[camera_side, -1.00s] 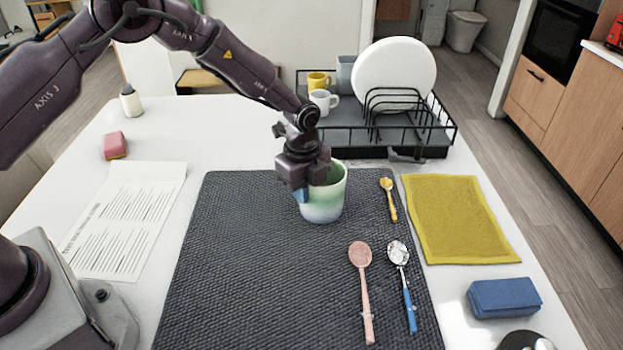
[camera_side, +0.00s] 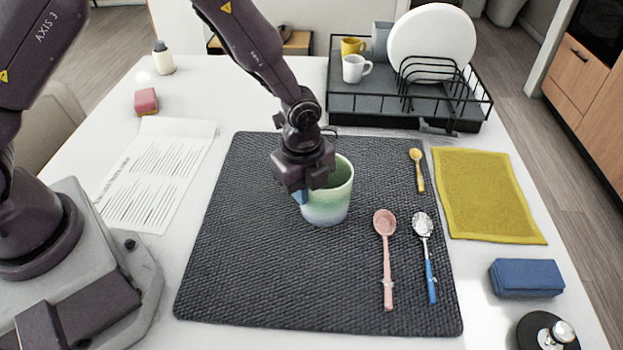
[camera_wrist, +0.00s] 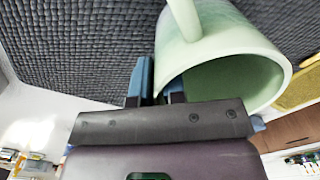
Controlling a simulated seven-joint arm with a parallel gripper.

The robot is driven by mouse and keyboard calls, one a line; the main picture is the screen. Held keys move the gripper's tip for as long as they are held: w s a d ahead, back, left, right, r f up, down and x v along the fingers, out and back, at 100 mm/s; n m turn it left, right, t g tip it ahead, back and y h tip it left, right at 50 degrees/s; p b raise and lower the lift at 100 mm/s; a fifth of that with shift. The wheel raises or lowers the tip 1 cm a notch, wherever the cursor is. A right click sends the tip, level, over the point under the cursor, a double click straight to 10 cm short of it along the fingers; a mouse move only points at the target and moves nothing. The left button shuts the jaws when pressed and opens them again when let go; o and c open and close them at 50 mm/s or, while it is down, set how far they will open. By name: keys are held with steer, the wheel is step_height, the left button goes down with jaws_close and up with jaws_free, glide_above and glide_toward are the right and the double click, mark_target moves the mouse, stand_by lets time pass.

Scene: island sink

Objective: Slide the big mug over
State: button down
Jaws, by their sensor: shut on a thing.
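The big mug (camera_side: 331,205), fading from green to pale blue-white, stands upright on the dark woven mat (camera_side: 250,270), toward its far half. My gripper (camera_side: 307,190) is at the mug's left rim and is shut on its wall. In the wrist view my gripper (camera_wrist: 158,82) has one blue finger outside the mug (camera_wrist: 212,35) and the other at the inside of the rim. The mug's handle shows at the top of the wrist view. My gripper hides part of the mug's left rim in the side view.
Right of the mug lie a pink spoon (camera_side: 386,255), a blue-handled spoon (camera_side: 430,265) and a small yellow spoon (camera_side: 418,172). A dish rack (camera_side: 370,105) with a plate and small mugs stands behind. A yellow cloth (camera_side: 487,195) lies right. The mat's near left is clear.

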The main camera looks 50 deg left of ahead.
steer(key=shift+s+d, duration=0.1)
steer(key=shift+s, duration=0.05)
steer(key=c, duration=1.1)
jaws_free()
step_height(320, 180, up, 13)
steer(key=shift+s, duration=0.15)
